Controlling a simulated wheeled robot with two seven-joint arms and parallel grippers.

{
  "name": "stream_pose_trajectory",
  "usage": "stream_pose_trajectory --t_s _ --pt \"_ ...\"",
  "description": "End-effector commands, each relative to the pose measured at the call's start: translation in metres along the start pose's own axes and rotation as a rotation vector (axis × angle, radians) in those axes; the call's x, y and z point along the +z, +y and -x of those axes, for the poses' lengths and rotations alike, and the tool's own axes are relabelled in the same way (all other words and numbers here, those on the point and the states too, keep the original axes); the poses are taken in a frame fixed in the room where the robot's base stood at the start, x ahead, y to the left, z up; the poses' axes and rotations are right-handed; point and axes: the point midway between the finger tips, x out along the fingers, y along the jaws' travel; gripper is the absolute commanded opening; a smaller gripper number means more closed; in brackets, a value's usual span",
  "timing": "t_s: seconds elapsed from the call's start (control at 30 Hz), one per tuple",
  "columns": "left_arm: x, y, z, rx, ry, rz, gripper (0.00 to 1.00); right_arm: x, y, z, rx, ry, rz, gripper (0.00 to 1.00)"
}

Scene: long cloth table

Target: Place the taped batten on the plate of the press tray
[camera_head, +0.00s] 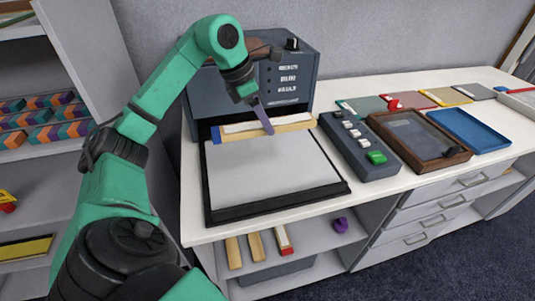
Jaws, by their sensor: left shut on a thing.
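A pale wooden batten (290,126) with blue tape at its left end lies crosswise over the back edge of the press tray's grey plate (265,170). My left gripper (266,127) reaches down from above and is shut on the batten near its middle. I cannot tell whether the batten touches the plate or hangs just above it. The plate's front and middle are bare inside the black tray frame (280,207). My right gripper is not in view.
The dark press housing (290,75) stands right behind the batten. A button box (358,145) with a green button, a brown framed tray (418,140) and a blue tray (468,130) stand to the right. Several battens, one red-ended (284,240), lie on the shelf below.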

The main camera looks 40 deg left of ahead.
Motion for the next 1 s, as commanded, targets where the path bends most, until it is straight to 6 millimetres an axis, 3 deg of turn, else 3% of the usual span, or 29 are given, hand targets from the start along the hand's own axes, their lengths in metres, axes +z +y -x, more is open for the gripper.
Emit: stream_pose_trajectory --t_s 0.03,0.1,0.4,0.73,0.77,0.8,1.0 --pt "-0.011 -0.001 -0.024 -0.005 0.006 0.002 0.00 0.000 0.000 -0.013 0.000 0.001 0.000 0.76" --pt "-0.018 -0.001 -0.043 -0.005 0.004 0.001 0.00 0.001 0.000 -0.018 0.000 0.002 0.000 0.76" --pt "-0.037 -0.001 -0.090 -0.006 -0.001 0.001 0.00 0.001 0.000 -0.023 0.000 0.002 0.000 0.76" --pt "-0.041 0.000 -0.100 0.000 -0.002 -0.001 0.00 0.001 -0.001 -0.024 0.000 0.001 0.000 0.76" --pt "-0.041 0.000 -0.099 0.000 -0.001 0.000 0.67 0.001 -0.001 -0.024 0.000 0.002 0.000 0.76" --pt "-0.041 0.000 -0.099 0.000 -0.001 0.000 0.82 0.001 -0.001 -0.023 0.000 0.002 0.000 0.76" --pt "-0.040 0.000 -0.099 -0.001 -0.001 0.000 0.85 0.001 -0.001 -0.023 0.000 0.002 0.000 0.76"
